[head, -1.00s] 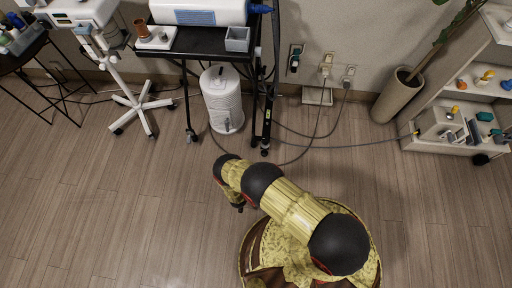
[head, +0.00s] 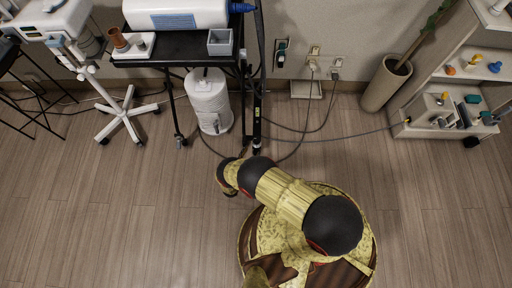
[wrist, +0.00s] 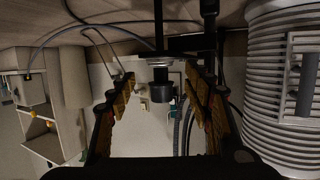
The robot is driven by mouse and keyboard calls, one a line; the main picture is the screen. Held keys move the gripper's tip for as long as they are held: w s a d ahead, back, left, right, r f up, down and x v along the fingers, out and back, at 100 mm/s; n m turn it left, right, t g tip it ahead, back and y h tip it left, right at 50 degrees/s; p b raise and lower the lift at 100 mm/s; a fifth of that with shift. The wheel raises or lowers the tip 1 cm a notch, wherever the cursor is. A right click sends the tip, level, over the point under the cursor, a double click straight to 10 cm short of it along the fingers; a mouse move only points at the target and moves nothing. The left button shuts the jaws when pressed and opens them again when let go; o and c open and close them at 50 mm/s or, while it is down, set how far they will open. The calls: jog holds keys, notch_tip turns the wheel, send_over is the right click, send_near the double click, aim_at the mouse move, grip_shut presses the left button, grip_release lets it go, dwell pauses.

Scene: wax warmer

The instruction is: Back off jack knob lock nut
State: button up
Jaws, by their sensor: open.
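A black rod (wrist: 158,25) with a pale metal collar (wrist: 160,62) and a dark round knob (wrist: 163,90) shows in the middle of the wrist view, which is upside down. They look like the jack knob and its lock nut, but I cannot tell the nut for certain. My gripper (wrist: 159,84) is open, with one finger on each side of the knob in the picture. I see no contact, and depth is unclear. In the head view a pale ring (head: 256,143) shows low on the cart's right-hand pole, just beyond my arm's end.
A white ribbed canister (head: 209,105) stands under the black cart (head: 172,47), close to my gripper; it fills the right of the wrist view (wrist: 275,80). Cables (head: 315,137) run along the floor. A planter (head: 385,84) and shelf unit (head: 428,100) stand right. The front floor is clear.

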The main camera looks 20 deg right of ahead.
aim_at(256, 145)
jog(key=shift+x, duration=3.1)
jog(key=shift+w, duration=0.1)
jog(key=shift+c, duration=0.9)
jog(key=c, duration=0.7)
